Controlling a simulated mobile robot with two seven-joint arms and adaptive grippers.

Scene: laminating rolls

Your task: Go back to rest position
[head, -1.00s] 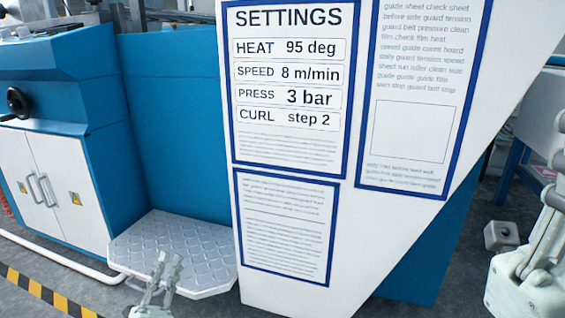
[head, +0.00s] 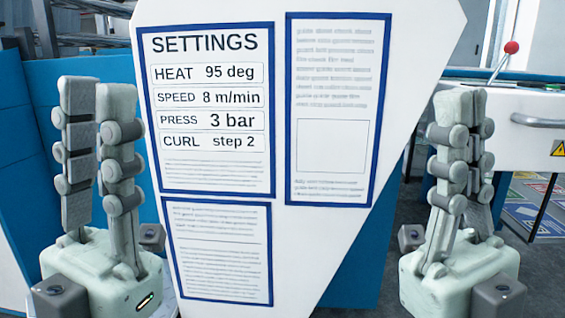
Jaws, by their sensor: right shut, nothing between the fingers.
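My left gripper (head: 97,92) stands upright at the left of the head view, fingers pointing up, in front of the blue machine and the edge of the white panel. My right gripper (head: 468,95) stands upright at the right, fingers together and empty, beside the panel's slanted right edge. Both grippers are raised, at about the same height.
A white panel (head: 402,30) with a blue-framed SETTINGS sheet (head: 208,110) and other blue-framed sheets fills the middle. Blue machine housing (head: 20,165) stands at the left. At the right are a white machine with a red-knobbed lever (head: 511,48) and a table with coloured sheets (head: 545,190).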

